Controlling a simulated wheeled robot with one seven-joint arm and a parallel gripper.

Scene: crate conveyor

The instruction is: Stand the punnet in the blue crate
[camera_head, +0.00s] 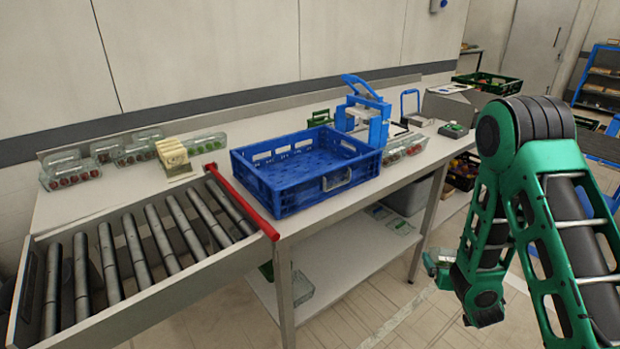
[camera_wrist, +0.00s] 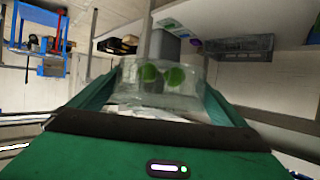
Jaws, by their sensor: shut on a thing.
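The blue crate (camera_head: 296,198) stands on the white bench at the end of the roller conveyor, open at the top; its visible floor is empty. My gripper (camera_wrist: 158,104) is shut on a clear punnet (camera_wrist: 150,92) with green round things in it, seen between the two fingers in the wrist view. In the head view my gripper (camera_head: 442,262) hangs low, right of the bench and well apart from the crate. Only a small part of the held punnet shows there, and its tilt is hard to tell.
A red bar (camera_head: 242,202) lies between the rollers (camera_head: 140,255) and the crate. Several filled clear punnets (camera_head: 70,174) and a pale stack (camera_head: 173,157) stand behind. A blue-framed device (camera_head: 367,118) stands behind the crate's right end. The bench's front edge lies between gripper and crate.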

